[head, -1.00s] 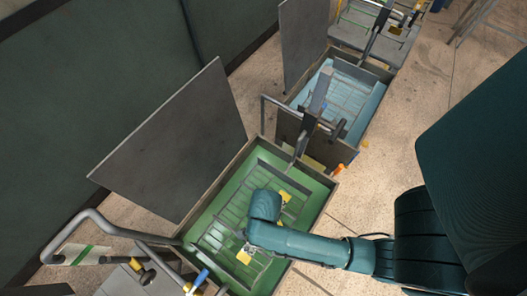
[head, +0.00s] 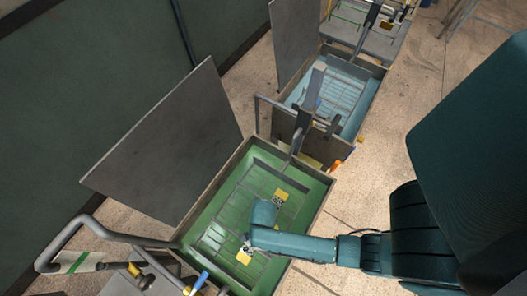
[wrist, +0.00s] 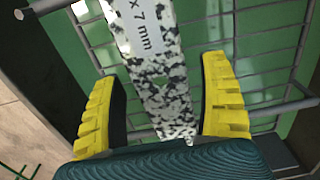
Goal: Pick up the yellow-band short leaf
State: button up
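In the wrist view, a flat black-and-white speckled strip (wrist: 160,70) with a white label ending in "x 7 mm" runs between the fingers of my gripper (wrist: 160,75). The yellow-padded fingers stand open on either side, with gaps between them and the strip. No yellow band shows on the visible part of it, so I cannot tell whether it is the yellow-band short leaf. In the head view, my arm reaches into the green tray (head: 222,182); it largely hides the gripper. Yellow patches show in the tray (head: 281,195), too small to identify.
A wire rack (wrist: 265,45) lies beneath the strip. A grey panel (head: 170,140) stands at the tray's left. A bent metal handle (head: 70,232) is at the near left. A blue tray (head: 340,95) stands beyond. Open floor lies to the right.

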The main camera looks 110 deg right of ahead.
jog(key=shift+r, duration=0.1)
jog(key=c, duration=1.1)
